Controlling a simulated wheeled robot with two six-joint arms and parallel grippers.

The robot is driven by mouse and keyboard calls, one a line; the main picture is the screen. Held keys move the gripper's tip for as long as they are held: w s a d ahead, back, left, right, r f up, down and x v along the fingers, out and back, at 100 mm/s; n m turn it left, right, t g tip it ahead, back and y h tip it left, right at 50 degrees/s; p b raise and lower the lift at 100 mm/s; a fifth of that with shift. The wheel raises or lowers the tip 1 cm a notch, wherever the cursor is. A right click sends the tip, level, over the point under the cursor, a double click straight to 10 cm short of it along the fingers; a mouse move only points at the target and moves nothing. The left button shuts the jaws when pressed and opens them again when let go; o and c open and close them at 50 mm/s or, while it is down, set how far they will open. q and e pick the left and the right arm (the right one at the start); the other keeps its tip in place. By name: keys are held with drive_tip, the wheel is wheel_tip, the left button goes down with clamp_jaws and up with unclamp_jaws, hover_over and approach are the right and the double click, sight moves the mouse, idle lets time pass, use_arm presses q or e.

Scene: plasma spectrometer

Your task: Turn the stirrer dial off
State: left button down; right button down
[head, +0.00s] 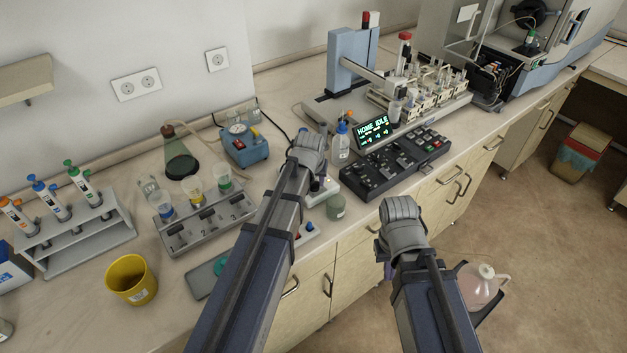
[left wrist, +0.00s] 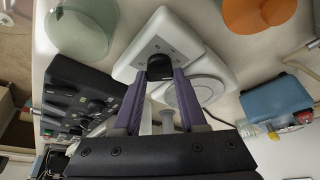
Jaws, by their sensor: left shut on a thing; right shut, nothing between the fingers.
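The stirrer (left wrist: 165,28) is a white box with a round plate (left wrist: 188,96) in the left wrist view. Its black dial (left wrist: 160,66) stands on the white front part. My left gripper (left wrist: 158,80) has its purple fingers closed around the dial. In the head view only part of the white stirrer (head: 325,191) shows beside my left arm, and the dial and left fingertips are hidden. My right gripper (head: 387,268) is mostly hidden behind its wrist, in front of the cabinet doors, shut and empty, away from the stirrer.
A grey-green jar (head: 335,207) stands close to the stirrer. A black control panel (head: 395,165) lies to the right, with a wash bottle (head: 340,142) behind. A blue pump box (head: 245,146) and a beaker rack (head: 205,222) stand left.

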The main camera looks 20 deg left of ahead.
use_arm(q)
drive_tip(key=n+y, duration=0.1)
drive_tip(key=n, duration=0.3)
drive_tip(key=shift+w+d+n+g+y, duration=0.1)
drive_tip(key=shift+d+n+g+y, duration=0.05)
drive_tip(key=shift+n+g+y, duration=0.2)
drive_tip(key=n, duration=0.2)
drive_tip(key=n+g+y, duration=0.1)
drive_tip(key=n, duration=0.1)
drive_tip(key=shift+w+d+n+y, duration=0.1)
drive_tip(key=shift+w+n+y, duration=0.05)
drive_tip(key=shift+n+y, duration=0.1)
drive_tip(key=n+g, duration=0.2)
drive_tip(key=n, duration=0.2)
drive_tip(key=shift+w, duration=0.15)
drive_tip(key=shift+n+g+y, duration=0.3)
drive_tip(key=shift+n+g, duration=0.45)
drive_tip(key=shift+n, duration=1.55)
drive_tip(key=shift+c, duration=2.3)
unclamp_jaws()
drive_tip(key=shift+d+r, duration=0.1)
